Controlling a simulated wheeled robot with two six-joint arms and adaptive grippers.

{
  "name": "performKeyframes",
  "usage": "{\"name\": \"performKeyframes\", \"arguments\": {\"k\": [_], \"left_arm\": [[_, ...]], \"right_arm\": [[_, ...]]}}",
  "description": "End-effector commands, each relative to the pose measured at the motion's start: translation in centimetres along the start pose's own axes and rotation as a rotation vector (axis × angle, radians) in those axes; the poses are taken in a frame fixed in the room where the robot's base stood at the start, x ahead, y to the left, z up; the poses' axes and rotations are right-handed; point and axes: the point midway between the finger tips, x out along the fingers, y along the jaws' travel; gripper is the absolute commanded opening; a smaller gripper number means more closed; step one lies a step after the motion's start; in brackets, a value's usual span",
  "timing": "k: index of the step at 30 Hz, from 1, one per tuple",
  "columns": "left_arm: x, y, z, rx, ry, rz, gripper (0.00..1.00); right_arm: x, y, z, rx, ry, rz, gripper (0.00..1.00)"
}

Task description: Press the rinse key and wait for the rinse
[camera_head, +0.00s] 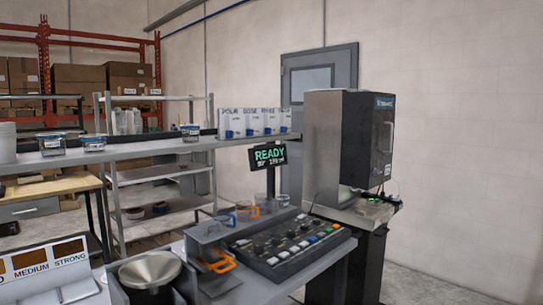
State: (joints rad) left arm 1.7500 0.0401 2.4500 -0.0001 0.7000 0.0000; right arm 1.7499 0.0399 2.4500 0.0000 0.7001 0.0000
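A dark sloped control panel (276,267) lies on the counter at lower centre, with several knobs and small keys on it. The key labels are too small to read, so I cannot tell which is the rinse key. Behind the panel a small display (268,157) on a post reads READY in green, with a smaller line below it. A row of white cards (271,122) stands on the shelf; one appears to read RINSE. Neither of my grippers is in view.
A tall grey and black machine (322,145) stands right of the panel. A metal funnel or bowl (149,269) and orange-handled items (219,263) sit left of the panel. A MEDIUM/STRONG board (47,262) is at lower left. Lidded tubs (52,144) stand on the shelf (120,153).

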Motion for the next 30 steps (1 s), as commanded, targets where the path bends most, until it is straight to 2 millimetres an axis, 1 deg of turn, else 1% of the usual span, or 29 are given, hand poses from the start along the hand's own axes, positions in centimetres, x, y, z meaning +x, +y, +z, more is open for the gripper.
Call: {"name": "performKeyframes", "arguments": {"k": [3, 4, 5, 6, 8, 9, 12, 30], "left_arm": [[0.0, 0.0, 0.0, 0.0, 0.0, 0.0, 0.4], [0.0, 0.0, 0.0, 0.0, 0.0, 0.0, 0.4], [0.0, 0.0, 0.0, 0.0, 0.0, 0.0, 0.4], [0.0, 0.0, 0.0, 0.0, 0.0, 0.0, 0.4], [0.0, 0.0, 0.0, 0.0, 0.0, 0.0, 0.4], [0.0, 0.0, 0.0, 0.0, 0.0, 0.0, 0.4], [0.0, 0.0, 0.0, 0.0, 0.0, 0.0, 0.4], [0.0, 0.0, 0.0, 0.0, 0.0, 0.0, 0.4]], "right_arm": [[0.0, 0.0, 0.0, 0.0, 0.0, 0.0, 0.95], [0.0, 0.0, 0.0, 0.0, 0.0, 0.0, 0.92], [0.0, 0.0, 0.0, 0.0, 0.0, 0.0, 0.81], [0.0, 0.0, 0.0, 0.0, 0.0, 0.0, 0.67], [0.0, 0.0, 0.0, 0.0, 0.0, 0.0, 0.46], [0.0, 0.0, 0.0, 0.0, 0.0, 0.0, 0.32], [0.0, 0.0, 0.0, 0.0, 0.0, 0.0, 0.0], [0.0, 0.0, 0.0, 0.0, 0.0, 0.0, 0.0]]}}
